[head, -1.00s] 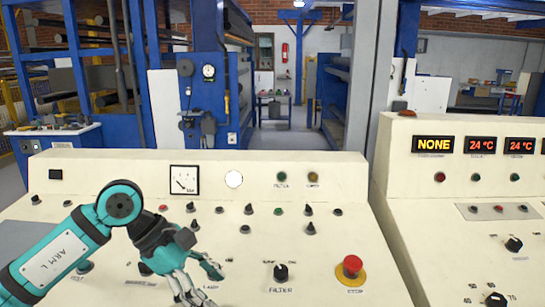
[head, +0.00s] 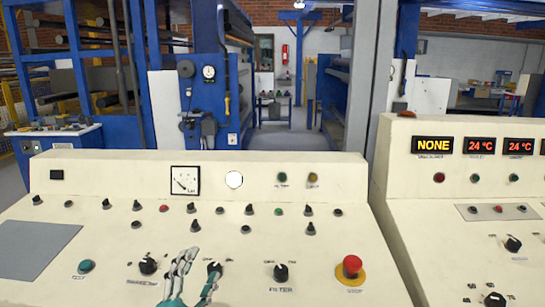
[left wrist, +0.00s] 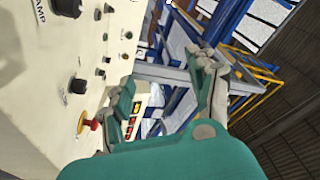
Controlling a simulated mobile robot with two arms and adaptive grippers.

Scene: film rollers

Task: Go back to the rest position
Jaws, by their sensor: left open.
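My left gripper (head: 200,268) shows at the bottom of the head view, in front of the lower row of knobs on the cream control panel (head: 325,215). Its fingers are spread and empty, and one partly overlaps a black knob (head: 215,268). In the left wrist view the two fingers of the left gripper (left wrist: 165,85) stand wide apart with nothing between them. My right gripper is in neither view.
A red stop button (head: 352,266) and the black filter knob (head: 281,272) stand up from the panel right of the gripper. A second console (head: 440,220) with displays stands at the right. Blue machine frames stand behind.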

